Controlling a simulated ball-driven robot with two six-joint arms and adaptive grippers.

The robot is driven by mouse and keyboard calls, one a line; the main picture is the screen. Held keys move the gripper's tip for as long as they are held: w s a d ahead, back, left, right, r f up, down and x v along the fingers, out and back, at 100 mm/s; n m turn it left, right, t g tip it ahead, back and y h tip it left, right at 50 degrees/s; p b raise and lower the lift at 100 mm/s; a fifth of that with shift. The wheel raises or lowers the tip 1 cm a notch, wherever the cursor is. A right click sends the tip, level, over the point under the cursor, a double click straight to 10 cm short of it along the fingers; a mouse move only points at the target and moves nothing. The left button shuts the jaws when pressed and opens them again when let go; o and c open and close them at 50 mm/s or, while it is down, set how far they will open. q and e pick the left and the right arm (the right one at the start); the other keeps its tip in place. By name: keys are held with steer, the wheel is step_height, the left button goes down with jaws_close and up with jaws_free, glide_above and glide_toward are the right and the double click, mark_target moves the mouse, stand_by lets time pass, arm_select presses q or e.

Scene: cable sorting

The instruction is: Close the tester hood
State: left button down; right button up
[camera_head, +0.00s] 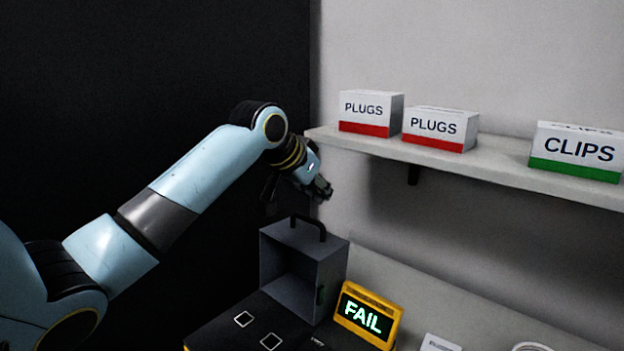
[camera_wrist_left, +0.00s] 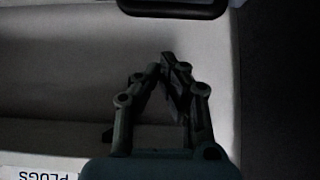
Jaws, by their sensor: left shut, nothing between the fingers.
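The tester hood (camera_head: 303,267) is a dark grey box-shaped cover with a black handle (camera_head: 308,225) on its top edge. It stands raised at the back of the black tester base (camera_head: 250,322), its hollow side showing. The handle also shows at the top edge of the left wrist view (camera_wrist_left: 175,12). My left gripper (camera_head: 322,190) is above the hood, near the wall and below the shelf's left end. It is apart from the handle in the head view. In the left wrist view its fingers (camera_wrist_left: 168,62) come together, shut and empty. My right gripper is not in view.
A yellow display reading FAIL (camera_head: 366,315) stands to the right of the hood. A wall shelf (camera_head: 490,172) holds two PLUGS boxes (camera_head: 371,113) and a CLIPS box (camera_head: 577,150), close to the right of my left gripper. A dark panel (camera_head: 150,80) fills the left.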

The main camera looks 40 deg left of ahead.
mark_target(315, 232)
arm_select(q)
steer(key=f+p, duration=0.1)
steer(key=s+f+p, duration=0.1)
steer(key=shift+s+a+f, duration=0.1)
steer(key=shift+s+f, duration=0.1)
steer(key=shift+f, duration=0.1)
steer(key=shift+s, duration=0.2)
steer(key=shift+f, duration=0.15)
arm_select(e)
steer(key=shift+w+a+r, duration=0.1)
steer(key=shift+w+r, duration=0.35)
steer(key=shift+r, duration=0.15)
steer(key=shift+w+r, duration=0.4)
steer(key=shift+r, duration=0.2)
